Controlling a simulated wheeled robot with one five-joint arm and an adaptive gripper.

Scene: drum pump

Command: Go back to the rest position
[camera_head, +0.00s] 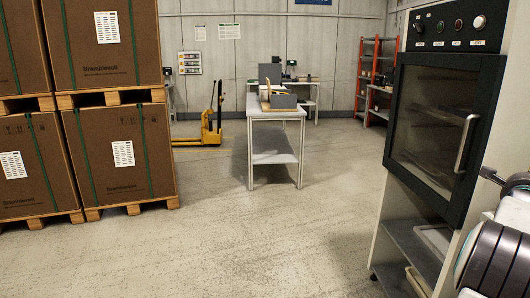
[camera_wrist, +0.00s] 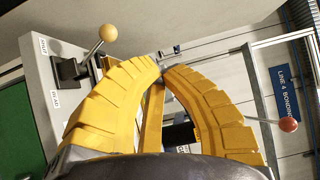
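My gripper (camera_wrist: 163,71) shows in the wrist view, with its two yellow ribbed fingers curving together until the tips meet or nearly meet. I see nothing held between them. A lever with a red ball knob (camera_wrist: 287,124) is to the right of the fingers. Both knobs are apart from the fingertips. In the head view, part of my arm shows at the lower right edge, and the gripper is out of view there.
A dark-doored cabinet (camera_head: 443,122) stands close on the right. Stacked cartons (camera_head: 117,154) on pallets stand on the left. A table (camera_head: 275,114), a yellow pallet truck (camera_head: 211,130) and an orange shelf rack (camera_head: 377,72) are farther back. The floor between is clear.

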